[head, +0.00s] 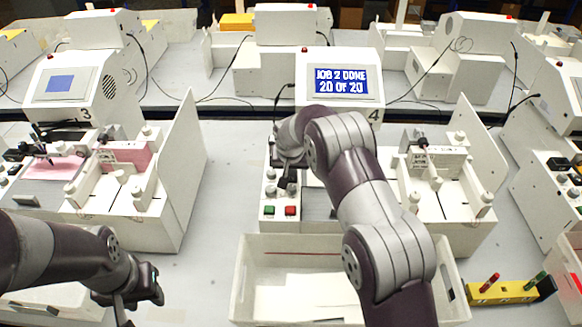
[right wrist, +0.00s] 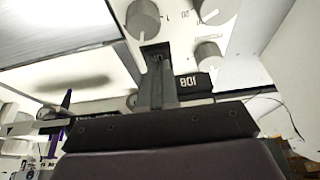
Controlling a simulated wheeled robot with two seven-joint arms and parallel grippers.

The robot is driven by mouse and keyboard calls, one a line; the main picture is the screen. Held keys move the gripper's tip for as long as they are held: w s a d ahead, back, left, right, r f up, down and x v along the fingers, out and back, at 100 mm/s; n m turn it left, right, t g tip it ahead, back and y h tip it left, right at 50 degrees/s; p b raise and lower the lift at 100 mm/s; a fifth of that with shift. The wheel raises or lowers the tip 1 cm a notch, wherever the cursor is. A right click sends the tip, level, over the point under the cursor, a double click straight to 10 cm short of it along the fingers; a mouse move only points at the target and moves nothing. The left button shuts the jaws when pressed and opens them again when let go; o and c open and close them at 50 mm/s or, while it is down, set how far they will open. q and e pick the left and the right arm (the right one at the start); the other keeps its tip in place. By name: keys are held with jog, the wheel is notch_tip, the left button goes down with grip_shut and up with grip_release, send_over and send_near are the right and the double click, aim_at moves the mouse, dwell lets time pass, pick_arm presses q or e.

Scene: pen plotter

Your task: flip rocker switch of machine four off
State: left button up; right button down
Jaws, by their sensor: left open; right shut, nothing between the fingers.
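Machine four stands at the centre in the head view, its screen (head: 343,79) reading "JOB 2 DONE 20 OF 20" beside the numeral 4. Its control panel (head: 266,188) has a green button (head: 269,210) and a red button (head: 290,210). My right arm covers much of the machine, and I cannot make out the rocker switch. My right gripper (right wrist: 157,70) is shut and empty, its tips close to the panel, among grey knobs (right wrist: 143,19) and a black plate with white characters (right wrist: 197,83). Contact is unclear. My left gripper (head: 137,303) is open at the lower left, away from machine four.
A white bin (head: 243,283) stands in front of machine four. Machine three (head: 72,85), with a tall side panel (head: 183,150), is to the left. A yellow holder with pens (head: 503,292) lies at the lower right. Bare table (head: 222,190) shows between the machines.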

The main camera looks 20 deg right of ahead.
jog(key=shift+s+f, duration=0.3)
jog(key=shift+f, duration=0.15)
notch_tip(320, 180, up, 5)
jog(key=shift+s+r+p, duration=0.1)
jog(key=shift+p, duration=1.1)
jog(key=a+b+v, duration=0.1)
jog(key=b+v, duration=0.1)
jog(key=v, duration=0.2)
notch_tip(320, 180, up, 6)
jog(key=p, duration=0.3)
send_over(291, 180)
jog(key=s, duration=0.2)
jog(key=p+x, duration=0.2)
jog(key=x, duration=0.4)
jog(key=p+x, duration=0.3)
jog(key=x, duration=0.4)
jog(key=shift+s+a+p, duration=0.2)
jog(key=shift+s+p, duration=0.05)
jog(key=shift+p, duration=0.1)
jog(key=shift+w+f, duration=0.1)
jog(key=shift+f, duration=0.7)
pick_arm(q)
notch_tip(291, 180, up, 9)
jog(key=shift+s+a, duration=0.25)
jog(key=shift+a, duration=0.15)
